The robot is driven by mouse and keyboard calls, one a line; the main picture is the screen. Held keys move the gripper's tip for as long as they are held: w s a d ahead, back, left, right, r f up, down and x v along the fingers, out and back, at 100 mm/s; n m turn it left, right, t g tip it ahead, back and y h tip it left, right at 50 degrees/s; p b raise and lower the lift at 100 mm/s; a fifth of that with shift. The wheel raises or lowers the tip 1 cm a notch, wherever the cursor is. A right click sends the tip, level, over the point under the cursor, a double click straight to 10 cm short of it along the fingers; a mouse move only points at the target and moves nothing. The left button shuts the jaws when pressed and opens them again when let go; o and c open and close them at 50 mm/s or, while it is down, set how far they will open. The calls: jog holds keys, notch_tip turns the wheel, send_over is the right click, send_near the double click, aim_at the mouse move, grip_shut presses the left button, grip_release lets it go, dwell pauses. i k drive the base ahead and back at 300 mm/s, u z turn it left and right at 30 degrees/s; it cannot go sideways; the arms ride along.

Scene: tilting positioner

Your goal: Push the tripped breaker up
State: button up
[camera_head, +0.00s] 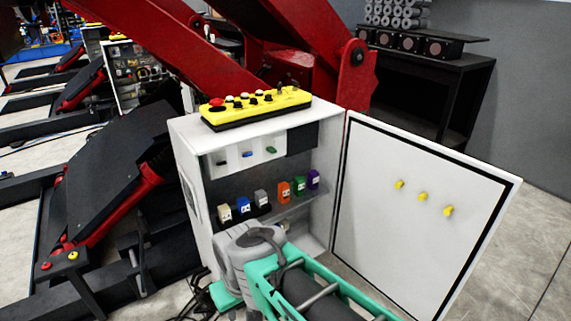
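An open white electrical cabinet (187,150) stands in the middle. Inside, an upper white panel (233,158) carries small switches: a pale one at the left, a blue one (247,154) and a green one (271,150). On the lower shelf stand several small coloured blocks: beige (225,213), blue (243,205), grey (261,198), orange (284,192), green (299,186) and purple (313,179). They are too small to tell which breaker is tripped. I cannot make out my gripper in this view.
The cabinet door (415,210), with yellow knobs, is swung open to the right. A yellow control box (255,106) lies on top of the cabinet. A grey-and-teal body (265,280) is in front, covering the cabinet's lower part. Red machinery (190,45) rises behind.

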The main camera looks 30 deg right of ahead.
aim_at(270, 149)
jog(key=u, duration=0.1)
jog(key=k, duration=0.1)
jog(key=z, duration=1.45)
jog(key=i, duration=0.9)
jog(key=u, duration=1.9)
